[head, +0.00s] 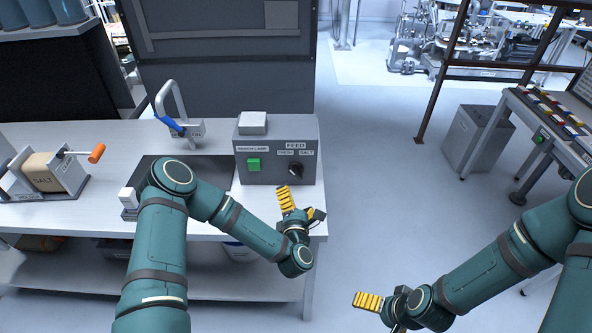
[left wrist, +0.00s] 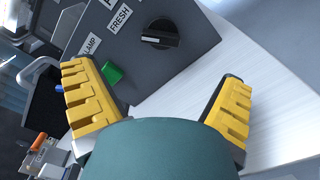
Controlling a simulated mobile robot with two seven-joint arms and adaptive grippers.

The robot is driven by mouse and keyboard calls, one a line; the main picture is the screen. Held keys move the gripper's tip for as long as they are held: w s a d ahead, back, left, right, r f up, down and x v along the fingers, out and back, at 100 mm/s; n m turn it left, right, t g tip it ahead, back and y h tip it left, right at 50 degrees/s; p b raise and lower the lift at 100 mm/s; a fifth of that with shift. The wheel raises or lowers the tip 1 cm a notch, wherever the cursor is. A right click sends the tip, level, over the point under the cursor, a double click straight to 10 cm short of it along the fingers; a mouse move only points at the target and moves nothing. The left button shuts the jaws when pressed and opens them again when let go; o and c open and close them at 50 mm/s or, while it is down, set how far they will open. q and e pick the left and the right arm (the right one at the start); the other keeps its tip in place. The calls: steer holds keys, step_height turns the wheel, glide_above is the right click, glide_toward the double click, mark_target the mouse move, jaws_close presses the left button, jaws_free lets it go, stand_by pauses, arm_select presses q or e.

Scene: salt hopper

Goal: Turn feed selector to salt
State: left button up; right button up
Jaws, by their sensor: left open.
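The feed selector is a black knob (head: 296,169) on the front of a grey control box (head: 248,172), below the FEED label, with FRESH and SALT labels above it. In the left wrist view, the knob (left wrist: 160,36) has a white mark at its left end, on the side toward the FRESH label (left wrist: 120,18). My left gripper (head: 300,205) is open and empty, in front of and below the knob, apart from it. In the left wrist view, its yellow fingers (left wrist: 155,78) are spread wide. My right gripper (head: 370,302) is low at right, with only one yellow finger clear.
A green button (head: 254,165) and a white block (head: 253,123) are on the control box.

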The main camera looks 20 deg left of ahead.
mark_target(296, 175)
arm_select(q)
steer(key=x, duration=1.1)
steer(key=shift+w+f, duration=0.1)
steer(key=shift+f, duration=0.05)
steer(key=c, duration=1.2)
